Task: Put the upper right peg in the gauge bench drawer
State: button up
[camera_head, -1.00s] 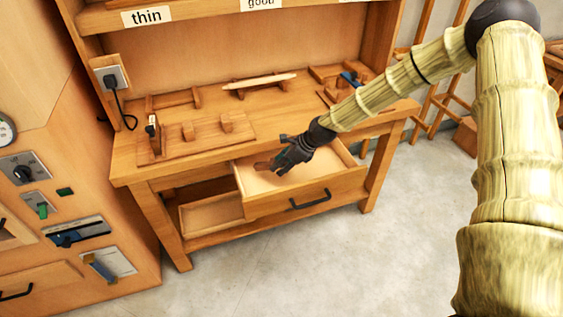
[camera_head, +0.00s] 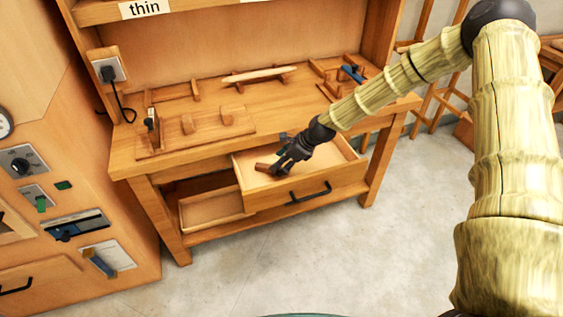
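The gauge bench (camera_head: 150,172) stands in the middle of the view, with its upper drawer (camera_head: 262,203) pulled open at the right. My gripper (camera_head: 277,165) reaches down from the right over the open drawer. A small brown wooden peg (camera_head: 262,168) sits at its fingertips, and the fingers look closed on it, though they partly hide the contact. The peg is over the drawer's left part, inside its outline; I cannot tell whether it touches the floor. A wooden board (camera_head: 205,138) with upright wooden blocks lies on the left of the bench top.
A lower tray (camera_head: 212,207) shows under the bench, left of the drawer. A pale rod (camera_head: 258,74) rests on supports at the back of the bench top. A cabinet with switches (camera_head: 90,200) stands at the left. The floor in front is clear.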

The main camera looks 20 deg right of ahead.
jog(key=v, duration=1.2)
dwell(0.4)
